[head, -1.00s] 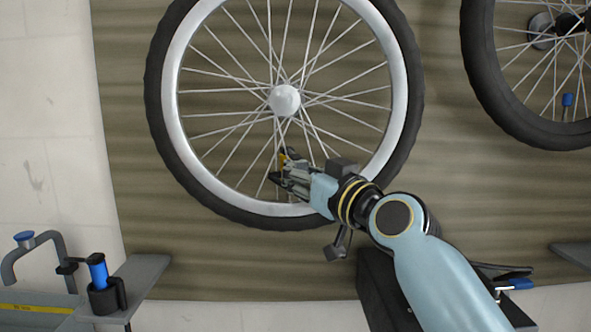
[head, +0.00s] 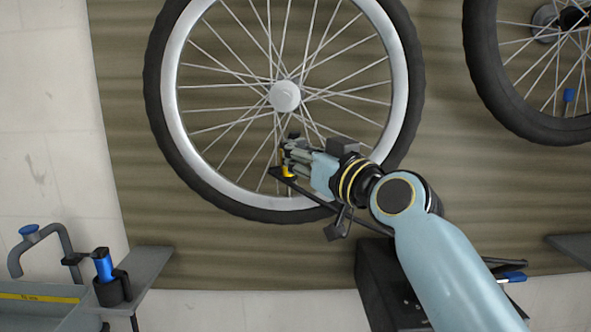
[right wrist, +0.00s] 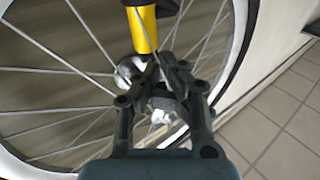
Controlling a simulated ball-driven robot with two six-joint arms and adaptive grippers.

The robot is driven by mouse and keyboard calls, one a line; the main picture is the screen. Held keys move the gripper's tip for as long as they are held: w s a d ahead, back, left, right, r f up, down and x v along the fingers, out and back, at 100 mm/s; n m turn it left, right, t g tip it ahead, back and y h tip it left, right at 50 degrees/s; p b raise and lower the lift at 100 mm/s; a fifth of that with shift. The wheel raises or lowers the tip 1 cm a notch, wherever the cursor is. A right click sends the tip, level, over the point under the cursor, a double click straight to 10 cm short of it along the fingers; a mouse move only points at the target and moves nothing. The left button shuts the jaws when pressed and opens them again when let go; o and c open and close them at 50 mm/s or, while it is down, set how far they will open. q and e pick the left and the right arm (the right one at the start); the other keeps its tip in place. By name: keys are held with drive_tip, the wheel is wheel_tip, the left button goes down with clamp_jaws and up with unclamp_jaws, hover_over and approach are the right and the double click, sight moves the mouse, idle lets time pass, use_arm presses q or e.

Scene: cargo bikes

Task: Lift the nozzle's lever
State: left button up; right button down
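A yellow and black nozzle (head: 288,173) is at the fingertips of my right gripper (head: 286,158), in front of the lower spokes of the large wheel. In the right wrist view the nozzle's yellow part (right wrist: 142,28) juts up past the fingertips of my right gripper (right wrist: 160,75). The fingers look closed around the nozzle's dark part, but the contact is partly hidden. A thin black hose or rod runs from the nozzle down to the right behind my arm. I cannot make out the lever clearly. My left gripper is not in view.
The large wheel (head: 398,110) has a silver hub (head: 284,96) just above my gripper. A second wheel (head: 487,80) is at the upper right. A grey stand with a blue-handled tool (head: 104,265) is at the lower left. A dark box (head: 372,285) is below my arm.

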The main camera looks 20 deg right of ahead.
drive_tip(key=s+f, duration=0.1)
drive_tip(key=s, duration=0.8)
drive_tip(key=shift+b, duration=0.3)
drive_tip(key=shift+w, duration=0.1)
wheel_tip(320, 180, down, 28)
drive_tip(key=s+d+g+h, duration=0.3)
drive_tip(key=g, duration=0.3)
drive_tip(key=s+d+f+m+g+h, duration=0.1)
drive_tip(key=s+d+f+g, duration=0.1)
drive_tip(key=s+f, duration=0.5)
drive_tip(key=s+d+f+g, duration=0.1)
drive_tip(key=s+f+g, duration=0.15)
drive_tip(key=f, duration=0.85)
drive_tip(key=s+d+f+g+h, duration=0.1)
drive_tip(key=s+d+f+g, duration=0.1)
drive_tip(key=s+f, duration=0.4)
drive_tip(key=s+d+f+m+g+h, duration=0.1)
drive_tip(key=s+f, duration=0.6)
drive_tip(key=s, duration=1)
drive_tip(key=s+d+f+m+g, duration=0.1)
drive_tip(key=s+d+f+g, duration=0.3)
drive_tip(key=s+f, duration=0.3)
drive_tip(key=s+d, duration=0.1)
drive_tip(key=s, duration=0.4)
drive_tip(key=shift+h, duration=0.4)
drive_tip(key=shift+s+d, duration=0.1)
